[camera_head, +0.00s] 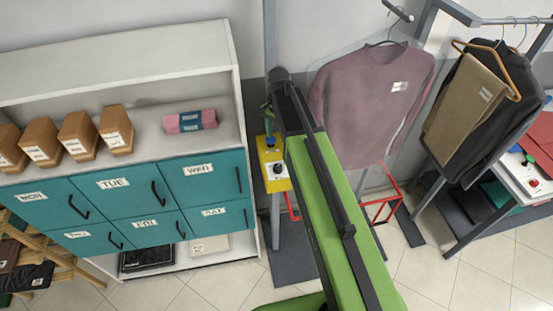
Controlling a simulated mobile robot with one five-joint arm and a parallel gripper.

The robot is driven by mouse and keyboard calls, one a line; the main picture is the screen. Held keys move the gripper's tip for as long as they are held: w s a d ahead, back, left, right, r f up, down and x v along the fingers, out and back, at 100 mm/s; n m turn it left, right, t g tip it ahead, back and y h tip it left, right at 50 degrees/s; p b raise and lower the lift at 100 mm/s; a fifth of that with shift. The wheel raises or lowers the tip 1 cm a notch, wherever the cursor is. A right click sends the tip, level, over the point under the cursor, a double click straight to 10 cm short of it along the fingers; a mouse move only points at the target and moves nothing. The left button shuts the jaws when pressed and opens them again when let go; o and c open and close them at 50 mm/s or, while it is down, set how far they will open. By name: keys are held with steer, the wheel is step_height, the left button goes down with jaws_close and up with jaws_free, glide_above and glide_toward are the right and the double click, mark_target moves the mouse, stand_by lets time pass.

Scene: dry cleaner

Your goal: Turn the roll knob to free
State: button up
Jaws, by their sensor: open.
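A yellow control box (265,176) stands on a grey post left of my green arm. A dark round knob (277,170) on a light plate sits on its face. A blue button (270,142) is above the knob. The knob's pointer direction and any labels are too small to read. My gripper (268,112) shows in part as a small green and dark shape beside the far end of my arm, just above the box. It is open with nothing seen in it, and apart from the knob.
A white shelf unit (237,110) with teal drawers (205,178) stands close on the left. Brown boxes (80,135) and a pink bundle (190,121) are on it. A mauve sweater (375,95) hangs behind my arm, above a red frame (381,205). Tiled floor (470,268) is clear at lower right.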

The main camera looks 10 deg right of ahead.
mark_target(278, 166)
step_height(278, 166, down, 18)
steer(key=b, duration=1.7)
steer(key=shift+r, duration=0.3)
